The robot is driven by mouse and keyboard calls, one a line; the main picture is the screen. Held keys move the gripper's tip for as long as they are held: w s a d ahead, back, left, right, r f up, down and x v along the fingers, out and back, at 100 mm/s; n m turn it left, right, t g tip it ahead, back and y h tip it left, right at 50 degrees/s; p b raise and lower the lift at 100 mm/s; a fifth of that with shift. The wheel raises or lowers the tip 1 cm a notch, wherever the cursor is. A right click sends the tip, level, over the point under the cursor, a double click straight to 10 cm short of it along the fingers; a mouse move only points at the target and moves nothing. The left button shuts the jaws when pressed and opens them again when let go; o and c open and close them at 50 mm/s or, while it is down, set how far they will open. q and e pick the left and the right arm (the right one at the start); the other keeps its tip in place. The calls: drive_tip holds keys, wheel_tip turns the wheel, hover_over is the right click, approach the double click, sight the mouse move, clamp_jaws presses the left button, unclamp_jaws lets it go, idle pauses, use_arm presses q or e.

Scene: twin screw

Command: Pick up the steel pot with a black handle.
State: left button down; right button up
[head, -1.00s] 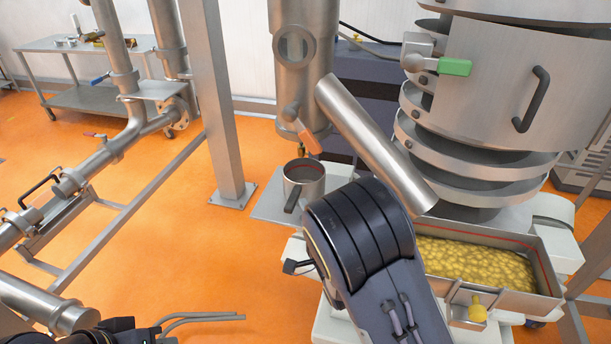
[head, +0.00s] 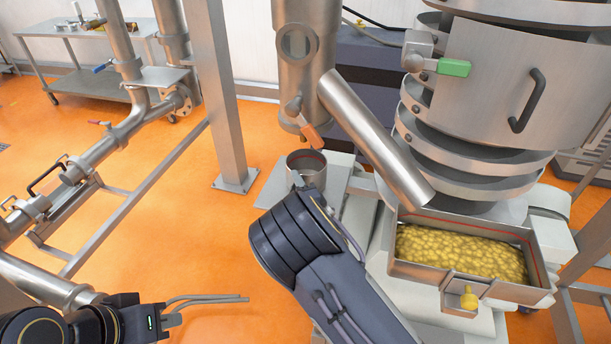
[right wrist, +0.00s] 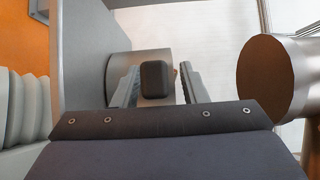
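The steel pot (head: 305,163) stands upright on a grey metal plate (head: 272,198), under the vertical pipe's outlet. My right arm covers its lower part in the head view and hides my right gripper there. In the right wrist view, the pot's steel side (right wrist: 122,66) is ahead and its black handle (right wrist: 154,80) points at the camera. My right gripper (right wrist: 158,84) is open, with one finger on each side of the handle. A gap shows on the right side of the handle. My left gripper (head: 243,298) is low at the left, away from the pot; its finger opening is unclear.
A tray of yellow pieces (head: 545,275) lies further right. A steel post (head: 221,100) stands left.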

clamp_jaws()
drive_tip(key=shift+r, duration=0.2)
